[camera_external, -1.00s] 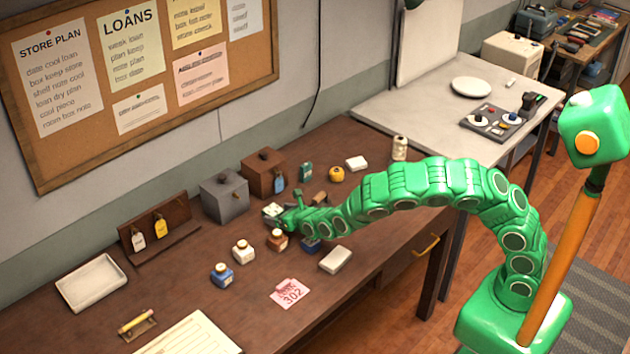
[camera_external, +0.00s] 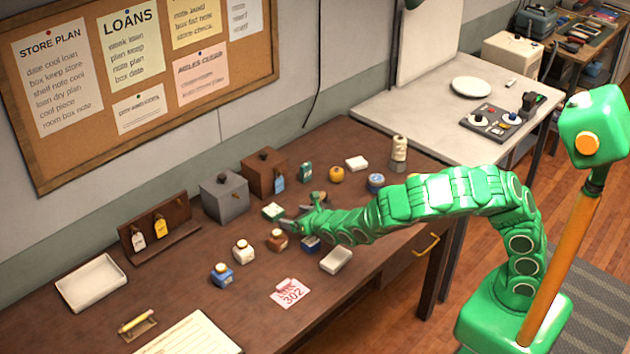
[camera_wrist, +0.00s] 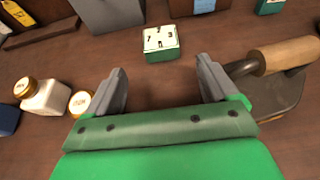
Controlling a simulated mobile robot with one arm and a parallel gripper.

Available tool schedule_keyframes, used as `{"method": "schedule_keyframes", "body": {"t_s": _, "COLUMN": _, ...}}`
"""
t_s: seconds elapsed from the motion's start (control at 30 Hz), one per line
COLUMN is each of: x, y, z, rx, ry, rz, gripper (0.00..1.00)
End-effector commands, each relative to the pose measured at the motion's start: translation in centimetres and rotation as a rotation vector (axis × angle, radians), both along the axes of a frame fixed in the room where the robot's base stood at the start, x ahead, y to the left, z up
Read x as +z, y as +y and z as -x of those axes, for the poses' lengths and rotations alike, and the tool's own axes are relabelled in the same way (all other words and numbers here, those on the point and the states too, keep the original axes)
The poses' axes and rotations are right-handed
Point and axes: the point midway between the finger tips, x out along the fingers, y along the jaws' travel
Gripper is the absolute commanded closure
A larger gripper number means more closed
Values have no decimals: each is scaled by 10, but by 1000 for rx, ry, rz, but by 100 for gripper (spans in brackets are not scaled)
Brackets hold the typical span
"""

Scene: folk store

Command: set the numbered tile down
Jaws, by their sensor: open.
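The numbered tile (camera_external: 273,211), a small green block with a pale face and dark figures, lies on the brown desk (camera_external: 195,270) in front of the grey box. In the wrist view the tile (camera_wrist: 160,42) lies flat, beyond my fingertips and roughly centred between them. My gripper (camera_external: 298,213) is open and empty, just to the right of the tile in the outside view. In the wrist view my gripper (camera_wrist: 162,72) shows bare desk between its two grey fingers, which are apart from the tile.
A wooden-handled tool (camera_wrist: 285,56) lies close by my right finger in the wrist view. Small bottles (camera_wrist: 44,97) stand to the left. A grey box (camera_external: 224,194) and a brown box (camera_external: 264,172) stand behind the tile. The desk's front left is partly clear.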

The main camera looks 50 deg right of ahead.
Motion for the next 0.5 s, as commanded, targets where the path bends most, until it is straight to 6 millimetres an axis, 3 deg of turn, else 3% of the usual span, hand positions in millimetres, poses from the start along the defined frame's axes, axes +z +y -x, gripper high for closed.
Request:
{"method": "schedule_keyframes", "body": {"t_s": 0.2, "x": 8, "y": -1, "z": 22, "rx": -1, "ry": 1, "rz": 1, "gripper": 13}}
{"method": "schedule_keyframes", "body": {"t_s": 0.5, "x": 14, "y": 0, "z": 33, "rx": 0, "ry": 0, "rz": -1, "gripper": 13}}
